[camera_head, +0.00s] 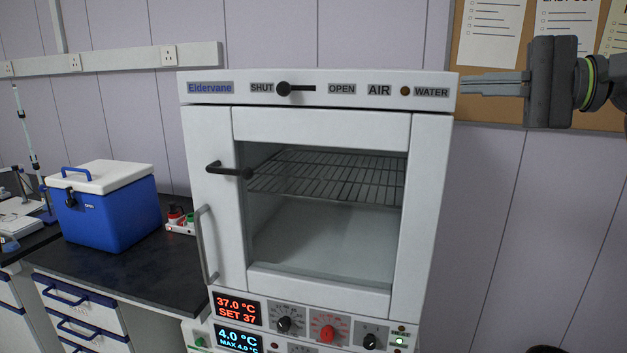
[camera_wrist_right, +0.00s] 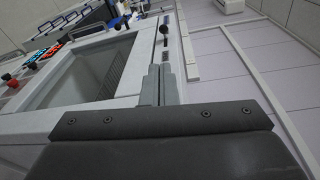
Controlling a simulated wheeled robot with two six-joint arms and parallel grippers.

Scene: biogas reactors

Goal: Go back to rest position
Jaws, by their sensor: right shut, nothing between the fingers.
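My right gripper (camera_head: 490,84) is at the upper right in the head view, its fingers pointing left beside the top right corner of the white incubator (camera_head: 428,200). The fingers are together with nothing between them. It also shows in the right wrist view (camera_wrist_right: 162,80), with the incubator front to its left. I cannot tell whether the fingertips touch the cabinet. The incubator door is closed, and its black handle (camera_head: 228,170) sticks out at the left of the window. The black slider knob (camera_head: 283,89) sits by SHUT. My left gripper is out of view.
A blue cooler box (camera_head: 105,215) with a white lid stands on the dark bench (camera_head: 140,275) at left. A small rack with red and green items (camera_head: 182,219) is beside it. A cork board (camera_head: 490,50) hangs behind my right gripper.

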